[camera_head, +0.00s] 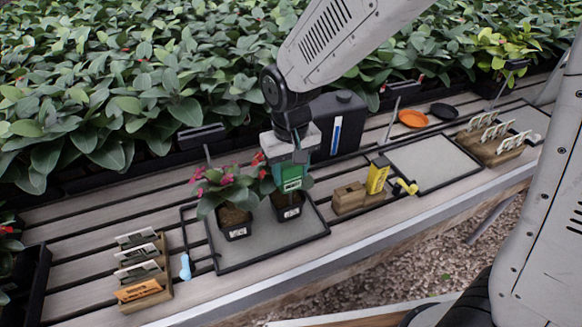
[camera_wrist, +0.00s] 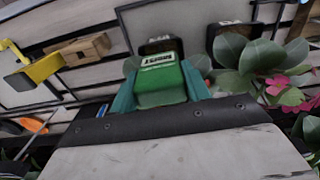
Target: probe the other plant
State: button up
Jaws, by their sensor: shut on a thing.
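My gripper (camera_head: 292,160) is shut on a green meter (camera_head: 291,178) with a white label. The meter also shows between the teal fingers in the wrist view (camera_wrist: 160,82). Two potted plants stand side by side on a grey, black-rimmed tray (camera_head: 262,251). The left plant (camera_head: 236,192) has pink flowers and a black pot (camera_head: 236,232). The gripper and meter are over the right plant's black pot (camera_head: 288,213), hiding much of that plant. In the wrist view this pot (camera_wrist: 159,45) is just beyond the meter. I cannot see whether the meter's tip is in the soil.
A wooden block (camera_head: 348,198) and a yellow tool (camera_head: 377,177) stand right of the tray. A dark canister (camera_head: 342,125) is behind the gripper. Wooden label racks are at the left (camera_head: 146,290) and far right (camera_head: 495,142). A second grey tray (camera_head: 430,160) is empty.

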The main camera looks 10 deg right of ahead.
jog(key=shift+f, duration=0.1)
jog(key=shift+f, duration=1.25)
dwell(1.6)
jog(key=shift+r, duration=4.3)
